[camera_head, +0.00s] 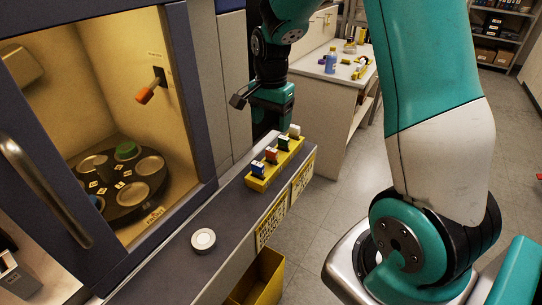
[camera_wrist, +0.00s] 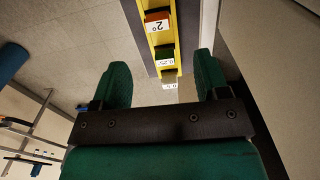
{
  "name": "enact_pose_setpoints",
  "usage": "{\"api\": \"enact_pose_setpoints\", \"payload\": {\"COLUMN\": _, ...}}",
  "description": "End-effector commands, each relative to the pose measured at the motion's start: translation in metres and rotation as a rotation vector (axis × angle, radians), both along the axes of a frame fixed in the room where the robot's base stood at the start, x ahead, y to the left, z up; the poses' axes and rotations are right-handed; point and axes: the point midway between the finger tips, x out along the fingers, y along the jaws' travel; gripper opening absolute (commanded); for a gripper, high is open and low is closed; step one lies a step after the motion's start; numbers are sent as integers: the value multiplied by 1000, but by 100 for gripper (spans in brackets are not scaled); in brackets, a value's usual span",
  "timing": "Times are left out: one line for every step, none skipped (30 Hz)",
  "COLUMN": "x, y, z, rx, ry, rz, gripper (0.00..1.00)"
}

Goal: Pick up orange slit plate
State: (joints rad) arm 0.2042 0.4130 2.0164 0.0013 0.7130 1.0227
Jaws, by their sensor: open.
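The orange slit plate (camera_head: 271,155) stands in a yellow rack (camera_head: 262,183) on the ledge, between a blue plate (camera_head: 258,168) and a green plate (camera_head: 283,142). In the wrist view the orange plate (camera_wrist: 158,17) is at the top, with a white label reading "2°". My gripper (camera_wrist: 162,76) is open and empty. In the wrist view the green plate (camera_wrist: 164,54) and a pale plate (camera_wrist: 170,76) lie nearer the gap between the fingers than the orange one. In the head view my gripper is beside the far end of the rack; its fingertips are hard to make out.
A round white disc (camera_head: 203,240) lies on the ledge. The instrument cabinet's open chamber at left holds a dark turntable (camera_head: 122,199) and an orange-tipped lever (camera_head: 146,95). A yellow bin (camera_head: 259,280) is below the ledge. A white bench (camera_head: 330,92) stands behind.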

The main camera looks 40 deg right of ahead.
Motion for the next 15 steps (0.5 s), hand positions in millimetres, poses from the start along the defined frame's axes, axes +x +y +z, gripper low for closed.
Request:
{"api": "enact_pose_setpoints", "payload": {"x": -1, "y": 1, "z": -11, "rx": 2, "ry": 6, "rz": 2, "gripper": 68}}
{"api": "enact_pose_setpoints", "payload": {"x": -1, "y": 1, "z": -17, "rx": 2, "ry": 7, "rz": 2, "gripper": 68}}
{"api": "enact_pose_setpoints", "payload": {"x": -1, "y": 1, "z": -25, "rx": 1, "ry": 5, "rz": 3, "gripper": 68}}
{"api": "enact_pose_setpoints", "payload": {"x": -1, "y": 1, "z": -30, "rx": 1, "ry": 5, "rz": 3, "gripper": 68}}
{"api": "enact_pose_setpoints", "payload": {"x": -1, "y": 1, "z": -34, "rx": 1, "ry": 3, "rz": 3, "gripper": 68}}
{"api": "enact_pose_setpoints", "payload": {"x": 0, "y": 1, "z": -39, "rx": 1, "ry": 3, "rz": 4, "gripper": 68}}
{"api": "enact_pose_setpoints", "payload": {"x": 0, "y": 1, "z": -42, "rx": 2, "ry": 2, "rz": 4, "gripper": 68}}
{"api": "enact_pose_setpoints", "payload": {"x": 0, "y": 1, "z": -45, "rx": 2, "ry": 2, "rz": 4, "gripper": 68}}
{"api": "enact_pose_setpoints", "payload": {"x": 0, "y": 2, "z": -47, "rx": 1, "ry": 0, "rz": 4, "gripper": 68}}
{"api": "enact_pose_setpoints", "payload": {"x": 0, "y": 2, "z": -48, "rx": 1, "ry": 0, "rz": 5, "gripper": 68}}
{"api": "enact_pose_setpoints", "payload": {"x": 0, "y": 2, "z": -50, "rx": 1, "ry": 0, "rz": 5, "gripper": 68}}
{"api": "enact_pose_setpoints", "payload": {"x": -1, "y": 2, "z": -53, "rx": 2, "ry": 2, "rz": 5, "gripper": 68}}
{"api": "enact_pose_setpoints", "payload": {"x": -2, "y": 2, "z": -55, "rx": 1, "ry": 3, "rz": 5, "gripper": 68}}
{"api": "enact_pose_setpoints", "payload": {"x": -2, "y": 2, "z": -59, "rx": 2, "ry": 3, "rz": 5, "gripper": 68}}
{"api": "enact_pose_setpoints", "payload": {"x": -4, "y": 2, "z": -65, "rx": 2, "ry": 6, "rz": 5, "gripper": 68}}
